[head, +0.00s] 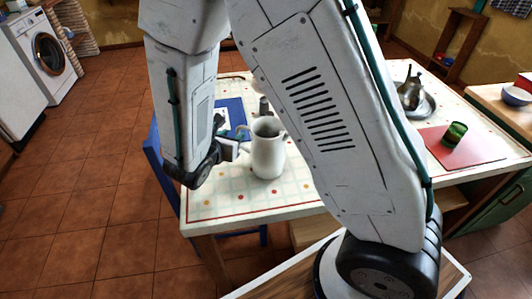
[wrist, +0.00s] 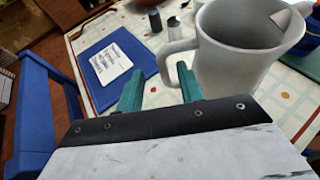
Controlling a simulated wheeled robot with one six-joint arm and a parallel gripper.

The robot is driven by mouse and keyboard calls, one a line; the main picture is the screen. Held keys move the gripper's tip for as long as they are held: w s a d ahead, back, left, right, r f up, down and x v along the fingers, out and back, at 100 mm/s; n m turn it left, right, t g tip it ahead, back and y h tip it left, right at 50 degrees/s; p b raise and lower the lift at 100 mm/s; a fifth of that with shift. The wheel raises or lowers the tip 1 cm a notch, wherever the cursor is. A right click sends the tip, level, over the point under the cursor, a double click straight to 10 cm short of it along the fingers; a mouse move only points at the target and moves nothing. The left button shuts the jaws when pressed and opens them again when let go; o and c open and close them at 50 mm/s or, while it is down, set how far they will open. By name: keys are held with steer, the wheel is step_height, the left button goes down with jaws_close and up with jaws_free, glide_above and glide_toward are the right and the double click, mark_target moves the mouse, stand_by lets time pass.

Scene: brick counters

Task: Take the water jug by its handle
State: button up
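The water jug (head: 268,152) is a pale grey-white pitcher standing upright on the table near its front left part. In the wrist view the jug (wrist: 238,62) fills the upper right, with its open top and spout showing. Its handle (wrist: 165,62) points left. My gripper (wrist: 159,88) has two green fingers spread apart with nothing held between them. The handle lies just beyond the fingertips, nearer the right finger, which overlaps its lower part in the picture. I cannot tell whether they touch. In the head view my gripper (head: 230,149) is at the jug's left side, partly hidden by my arm.
A blue mat (wrist: 112,72) with a white printed card (wrist: 111,63) lies left of the jug. Small grey containers (wrist: 155,20) stand behind. A blue chair (wrist: 45,115) is at the table's left edge. A red mat (head: 462,146) with a green glass (head: 455,133) lies at right.

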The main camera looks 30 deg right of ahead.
mark_target(237, 132)
steer(key=x, duration=0.4)
steer(key=shift+w+d, duration=0.15)
steer(key=shift+d, duration=0.15)
steer(key=shift+c, duration=0.4)
jaws_close()
stand_by(0.8)
